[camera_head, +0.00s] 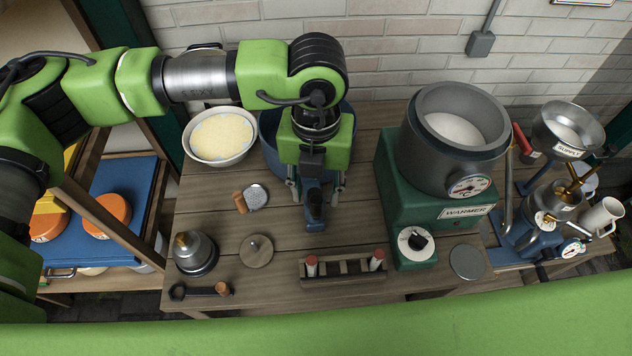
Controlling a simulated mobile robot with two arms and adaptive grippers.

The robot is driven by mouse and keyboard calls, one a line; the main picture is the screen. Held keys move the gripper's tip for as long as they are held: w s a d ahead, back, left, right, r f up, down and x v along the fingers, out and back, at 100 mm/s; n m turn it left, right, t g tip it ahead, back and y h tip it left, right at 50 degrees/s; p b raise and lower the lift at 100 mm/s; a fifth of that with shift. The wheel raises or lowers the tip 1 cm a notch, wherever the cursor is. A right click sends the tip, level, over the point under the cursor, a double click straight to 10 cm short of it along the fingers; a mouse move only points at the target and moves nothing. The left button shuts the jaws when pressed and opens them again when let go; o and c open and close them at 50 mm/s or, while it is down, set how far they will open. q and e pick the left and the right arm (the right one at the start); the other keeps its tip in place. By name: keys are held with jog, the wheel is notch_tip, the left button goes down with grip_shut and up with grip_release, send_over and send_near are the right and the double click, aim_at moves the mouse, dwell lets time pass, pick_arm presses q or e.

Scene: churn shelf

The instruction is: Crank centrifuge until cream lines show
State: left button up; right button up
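A blue round tub (270,151), which looks like the centrifuge, stands at the back of the bench, mostly hidden behind my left arm. A narrow dark blue part with a black end (315,209) sticks out in front of it; I cannot tell whether this is the crank. My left gripper (315,189) points down over this part, fingers spread on either side of it with no clear contact. A wooden rack (343,282) in front holds red-capped tubes (311,265) (376,260); cream lines cannot be made out. My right gripper is out of view.
A green warmer (397,210) with a grey pot stands right of the gripper. A blue-based machine with a supply funnel (568,129) is far right. A bowl (222,137), metal bell-shaped piece (195,253), and round wooden lid (257,251) are left. A brick wall is behind.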

aim_at(316, 199)
pick_arm(q)
jog(key=shift+f, duration=1.6)
jog(key=shift+f+b, duration=0.35)
jog(key=shift+f, duration=0.2)
jog(key=shift+r, duration=0.1)
jog(key=shift+f+b, duration=0.35)
jog(key=shift+b, duration=0.3)
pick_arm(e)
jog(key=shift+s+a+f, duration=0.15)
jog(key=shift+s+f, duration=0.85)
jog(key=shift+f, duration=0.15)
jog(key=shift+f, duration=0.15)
